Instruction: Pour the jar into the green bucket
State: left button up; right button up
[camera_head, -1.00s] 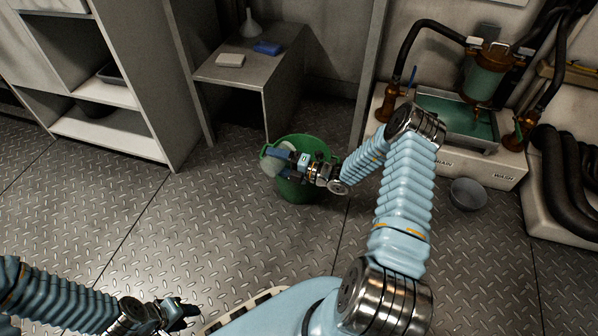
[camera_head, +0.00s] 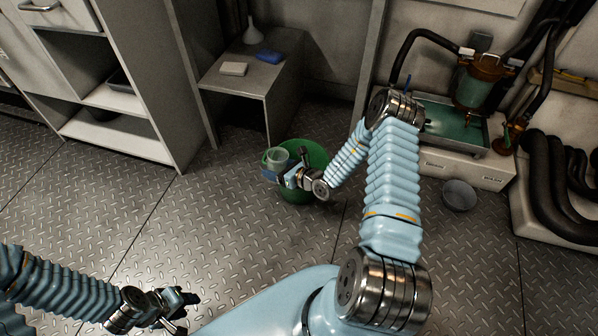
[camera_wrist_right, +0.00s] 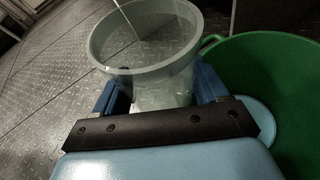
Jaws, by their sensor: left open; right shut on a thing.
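The translucent pale jar (camera_head: 276,157) is in my right gripper (camera_head: 284,173), at the left side of the green bucket's (camera_head: 317,155) rim. In the right wrist view the jar (camera_wrist_right: 146,62) sits between the blue fingers, its open mouth facing up and slightly tilted. The part of it that I can see inside looks empty, with a thin pale line crossing it. The green bucket (camera_wrist_right: 265,60) is right of the jar there, and a pale blue round patch shows inside it. My left gripper (camera_head: 182,311) is open and empty, low over the floor at the bottom left.
A grey side table (camera_head: 250,78) with a white block (camera_head: 233,69), a blue block (camera_head: 269,56) and a funnel (camera_head: 253,33) stands behind the bucket. A grey bowl (camera_head: 459,195) is on the floor at right, by the wash unit (camera_head: 465,172). The floor left of the bucket is clear.

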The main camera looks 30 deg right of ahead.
jog(key=shift+s+a+f+n+h, duration=0.1)
jog(key=shift+a+f+n+h, duration=0.25)
jog(key=shift+n, duration=0.35)
